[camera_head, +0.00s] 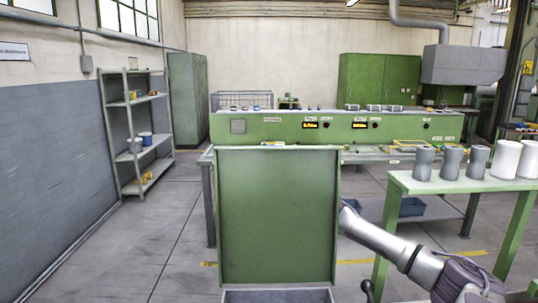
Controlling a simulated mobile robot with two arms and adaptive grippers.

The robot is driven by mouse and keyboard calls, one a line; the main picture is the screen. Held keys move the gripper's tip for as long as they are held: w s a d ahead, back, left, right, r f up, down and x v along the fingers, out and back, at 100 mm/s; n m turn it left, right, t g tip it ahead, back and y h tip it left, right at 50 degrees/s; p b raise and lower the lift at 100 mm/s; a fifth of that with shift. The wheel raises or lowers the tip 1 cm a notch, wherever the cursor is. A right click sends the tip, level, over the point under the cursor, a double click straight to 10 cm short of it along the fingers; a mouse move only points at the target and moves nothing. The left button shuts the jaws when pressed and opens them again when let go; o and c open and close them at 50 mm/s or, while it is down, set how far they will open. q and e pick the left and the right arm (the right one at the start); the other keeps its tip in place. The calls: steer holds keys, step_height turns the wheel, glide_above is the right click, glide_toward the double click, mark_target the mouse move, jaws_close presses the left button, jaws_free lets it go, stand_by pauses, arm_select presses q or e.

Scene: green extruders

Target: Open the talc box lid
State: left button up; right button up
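A large green panel (277,215), which looks like the talc box lid, stands upright in the middle of the head view. It has raised side edges and a small yellowish piece at its top edge. Below it, a grey rim (277,296), perhaps of the box, is cut off by the bottom of the picture. My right arm comes in from the lower right and reaches to the panel's right edge. The visible end of my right gripper or wrist (350,206) is there; its fingers are hidden behind the panel. My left gripper is not in view.
A green control console (400,126) stands behind the panel. A green table (450,185) with several grey and white cylinders is close on the right, beside my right arm. A grey shelf (128,125) stands at the left wall. The floor at the left is clear.

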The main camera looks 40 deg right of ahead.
mark_target(279, 167)
steer(key=shift+c, duration=0.4)
jaws_close()
steer(key=s+a+n+g+y+b, duration=0.1)
steer(key=s+n+g, duration=0.1)
steer(key=s+a+n+g+y+b, duration=0.1)
steer(key=s+a+n+g+b, duration=0.1)
steer(key=shift+a+r+n+y, duration=0.1)
steer(key=shift+r+n+y, duration=0.2)
steer(key=shift+r+n, duration=0.1)
steer(key=shift+a+r, duration=0.1)
steer(key=shift+r, duration=0.05)
steer(key=shift+o, duration=0.4)
jaws_free()
